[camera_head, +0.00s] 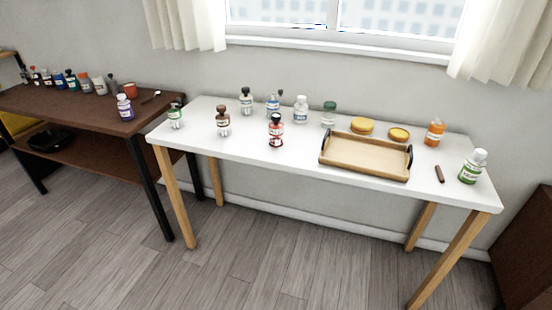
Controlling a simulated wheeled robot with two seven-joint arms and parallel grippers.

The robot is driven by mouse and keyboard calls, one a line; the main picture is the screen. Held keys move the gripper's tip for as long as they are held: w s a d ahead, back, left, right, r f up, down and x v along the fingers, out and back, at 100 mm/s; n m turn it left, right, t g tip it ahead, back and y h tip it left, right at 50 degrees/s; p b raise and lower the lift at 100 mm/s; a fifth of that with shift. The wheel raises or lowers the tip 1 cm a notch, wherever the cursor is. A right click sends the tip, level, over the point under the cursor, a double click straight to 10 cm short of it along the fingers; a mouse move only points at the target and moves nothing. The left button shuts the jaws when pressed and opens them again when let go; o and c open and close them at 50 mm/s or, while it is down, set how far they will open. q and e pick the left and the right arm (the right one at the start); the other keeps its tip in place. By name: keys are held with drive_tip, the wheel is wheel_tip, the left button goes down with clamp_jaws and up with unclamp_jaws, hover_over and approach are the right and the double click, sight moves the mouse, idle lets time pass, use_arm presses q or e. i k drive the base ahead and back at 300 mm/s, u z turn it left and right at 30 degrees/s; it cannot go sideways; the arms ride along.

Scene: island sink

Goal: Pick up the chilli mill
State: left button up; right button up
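No label is readable enough to tell for certain which container is the chilli mill. A small bottle with a black top and red markings (275,131) stands upright near the front middle of the white table (245,150). A brown-topped bottle (223,122) stands to its left. A dark-topped jar (247,101) stands farther back. An orange bottle (434,133) stands at the right, behind a green-labelled bottle with a white cap (473,167). Neither of my grippers shows in the head view.
A wooden tray with dark handles (365,157) lies right of the middle. Two yellow round items (362,125) (399,134) lie behind it. A dark brown table (75,105) at the left holds several bottles. Grey wood floor in front is clear. A window is behind.

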sight(275, 132)
drive_tip(key=u, duration=1.4)
drive_tip(key=i, duration=1.25)
drive_tip(key=z, duration=0.75)
drive_tip(key=i, duration=0.8)
drive_tip(key=z, duration=0.8)
